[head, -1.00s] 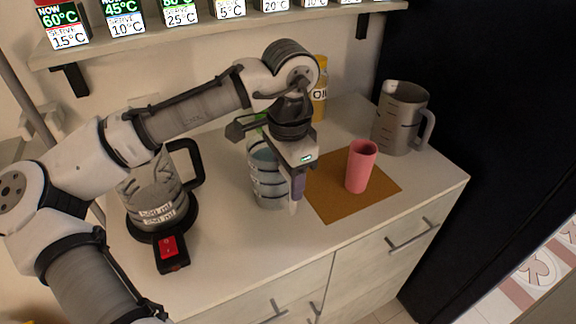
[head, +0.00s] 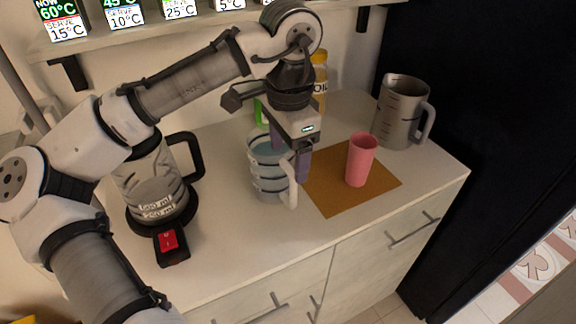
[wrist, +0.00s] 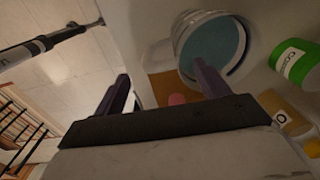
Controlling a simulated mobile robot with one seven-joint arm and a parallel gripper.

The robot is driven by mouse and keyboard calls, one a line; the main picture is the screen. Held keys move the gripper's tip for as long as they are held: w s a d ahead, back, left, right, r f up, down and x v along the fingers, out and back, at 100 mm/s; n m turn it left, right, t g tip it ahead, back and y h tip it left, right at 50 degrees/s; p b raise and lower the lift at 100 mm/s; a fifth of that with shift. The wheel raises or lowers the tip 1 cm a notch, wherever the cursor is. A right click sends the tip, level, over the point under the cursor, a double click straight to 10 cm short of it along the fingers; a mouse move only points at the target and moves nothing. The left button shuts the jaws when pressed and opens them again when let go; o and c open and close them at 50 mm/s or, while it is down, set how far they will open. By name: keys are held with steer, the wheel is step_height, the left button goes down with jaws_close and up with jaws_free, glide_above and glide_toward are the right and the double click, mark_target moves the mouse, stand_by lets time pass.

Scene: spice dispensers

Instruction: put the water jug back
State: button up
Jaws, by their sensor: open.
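The water jug (head: 268,178) is clear with dark bands and a pale handle on its front right. It stands upright on the counter, left of the orange mat, with bluish water inside. In the wrist view the jug (wrist: 183,42) shows its round rim and water beyond my fingers. My gripper (head: 290,150) is open and points down at the jug's upper right, close to the handle. The wrist view shows the two purple fingers (wrist: 160,88) wide apart with nothing gripped between them. Whether a finger touches the jug I cannot tell.
A pink cup (head: 361,160) stands on the orange mat (head: 335,202). A grey metal pitcher (head: 398,112) is at the back right. A kettle (head: 150,185) on its base with a red switch (head: 169,240) is at left.

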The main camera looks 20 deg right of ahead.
step_height(320, 180, up, 8)
steer(key=shift+s, duration=0.1)
stand_by(0.4)
